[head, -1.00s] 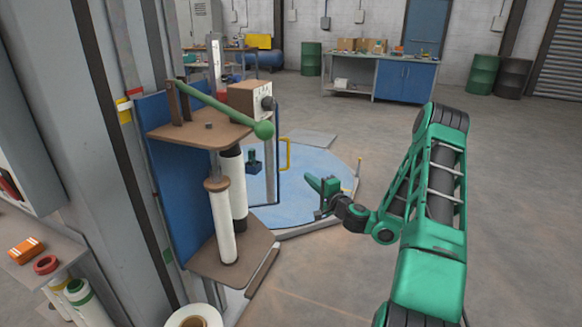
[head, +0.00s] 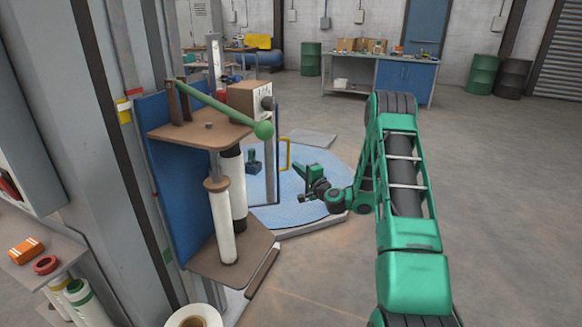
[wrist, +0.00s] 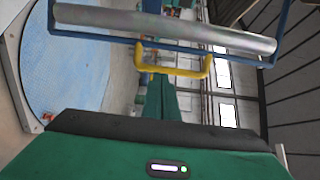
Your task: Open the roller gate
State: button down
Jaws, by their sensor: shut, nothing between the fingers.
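The roller gate (head: 278,160) is a blue upright frame beyond the brown-shelved stand, at the edge of a round blue platform. Its yellow handle (head: 286,154) sticks out on its right side. In the wrist view the gate's silver roller (wrist: 165,28) crosses the top, with the blue frame (wrist: 240,57) and the yellow handle (wrist: 182,72) below it. My gripper (head: 303,174) is shut and empty, just right of and below the handle in the head view. Its green fingers (wrist: 158,95) point toward the handle in the wrist view; whether they touch it I cannot tell.
The stand (head: 222,262) with a green lever (head: 215,105) and white rollers is left of the gate. The round blue platform (head: 310,205) lies under the gate. A blue workbench (head: 402,82) is at the back. The floor to the right is clear.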

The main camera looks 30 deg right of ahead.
aim_at(289, 160)
jog(key=shift+w, duration=1.9)
